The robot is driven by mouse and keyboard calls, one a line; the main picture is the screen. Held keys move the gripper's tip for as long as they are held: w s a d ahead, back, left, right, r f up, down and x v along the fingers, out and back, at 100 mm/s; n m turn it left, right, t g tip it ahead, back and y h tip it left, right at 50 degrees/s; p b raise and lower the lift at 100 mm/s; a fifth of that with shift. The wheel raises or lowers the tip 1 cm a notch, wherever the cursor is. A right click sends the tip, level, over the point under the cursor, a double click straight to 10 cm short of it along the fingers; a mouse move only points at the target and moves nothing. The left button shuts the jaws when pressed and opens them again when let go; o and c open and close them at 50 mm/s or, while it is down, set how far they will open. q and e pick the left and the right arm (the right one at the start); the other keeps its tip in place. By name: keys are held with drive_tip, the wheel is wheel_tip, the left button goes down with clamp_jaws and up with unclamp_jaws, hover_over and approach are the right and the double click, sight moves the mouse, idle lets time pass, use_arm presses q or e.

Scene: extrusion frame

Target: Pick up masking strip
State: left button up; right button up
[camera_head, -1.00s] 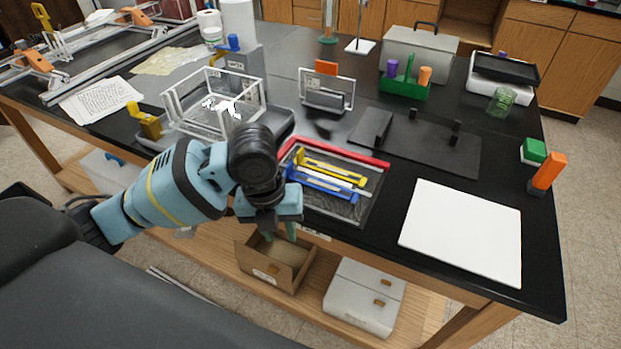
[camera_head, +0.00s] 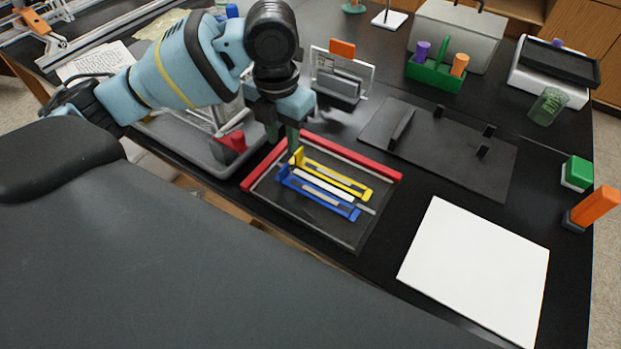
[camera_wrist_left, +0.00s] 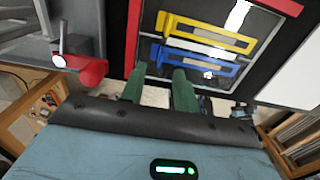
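A black tray (camera_head: 345,238) with red edges lies on the bench. It holds a yellow slotted piece (camera_head: 340,178) and a blue slotted piece (camera_head: 318,198). A thin white strip (camera_head: 323,187) lies between them, which looks like the masking strip. In the left wrist view the yellow piece (camera_wrist_left: 207,35), the white strip (camera_wrist_left: 195,46) and the blue piece (camera_wrist_left: 196,60) show ahead of the fingers. My left gripper (camera_head: 283,138) is over the tray's left rear edge; its green fingers (camera_wrist_left: 160,86) are apart with nothing between them. My right gripper is out of view.
A white board (camera_head: 477,270) lies right of the tray. A dark plate with posts (camera_head: 440,150) lies behind it. A clear stand with an orange clip (camera_head: 341,72) is behind the tray. A grey tray with a red block (camera_head: 232,142) is at its left.

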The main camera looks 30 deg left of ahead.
sight(285, 166)
use_arm(q)
drive_tip(key=shift+s+f, duration=0.25)
drive_tip(key=shift+f, duration=0.95)
drive_tip(key=shift+w+f, duration=0.15)
drive_tip(key=f, duration=0.5)
drive_tip(key=shift+s+d, duration=0.15)
drive_tip(key=shift+s, duration=0.05)
clamp_jaws()
